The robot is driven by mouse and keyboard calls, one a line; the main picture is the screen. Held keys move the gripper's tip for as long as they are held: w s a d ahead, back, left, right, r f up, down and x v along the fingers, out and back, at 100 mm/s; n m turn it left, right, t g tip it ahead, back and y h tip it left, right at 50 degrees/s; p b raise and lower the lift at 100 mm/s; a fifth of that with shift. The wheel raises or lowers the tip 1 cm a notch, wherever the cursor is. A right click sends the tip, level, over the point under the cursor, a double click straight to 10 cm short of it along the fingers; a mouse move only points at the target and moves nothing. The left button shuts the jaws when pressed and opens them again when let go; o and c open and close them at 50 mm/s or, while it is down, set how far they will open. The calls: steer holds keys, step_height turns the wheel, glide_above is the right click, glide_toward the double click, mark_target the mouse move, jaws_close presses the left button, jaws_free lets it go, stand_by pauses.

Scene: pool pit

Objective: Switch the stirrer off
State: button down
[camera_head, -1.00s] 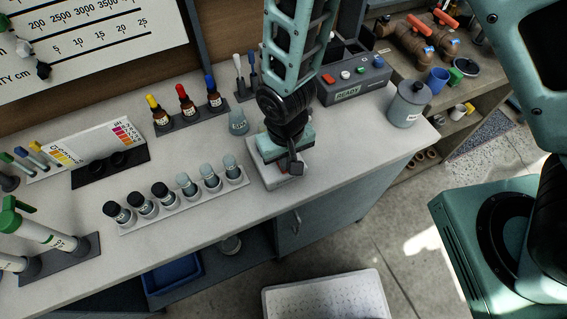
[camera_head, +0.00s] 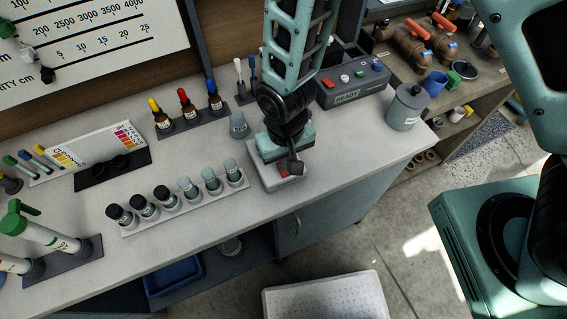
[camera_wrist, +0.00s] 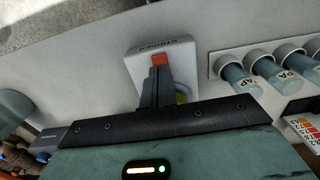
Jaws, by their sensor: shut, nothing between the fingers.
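The stirrer (camera_wrist: 137,68) is a small pale box labelled "STIRRER" on the bench top. It also shows under my gripper in the head view (camera_head: 268,179). A red-orange switch (camera_wrist: 159,59) sits on its top near the labelled edge. My gripper (camera_wrist: 157,75) is shut and empty, with its fingertips right at the switch. In the head view my gripper (camera_head: 296,167) is low over the stirrer and a bit of red shows beside the fingers. I cannot tell whether they touch the switch or which way it is set. My fingers and palm hide part of the stirrer's top.
A rack of several sample vials (camera_head: 186,203) stands just left of the stirrer. A flask (camera_head: 238,125) and dropper bottles (camera_head: 187,107) are behind. A control box marked "READY" (camera_head: 352,88) and a grey lidded jar (camera_head: 407,108) stand to the right. The bench front edge is close.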

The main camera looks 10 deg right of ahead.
mark_target(285, 173)
step_height(285, 173, up, 5)
steer(key=p, duration=0.3)
steer(key=shift+s, duration=0.1)
stand_by(0.6)
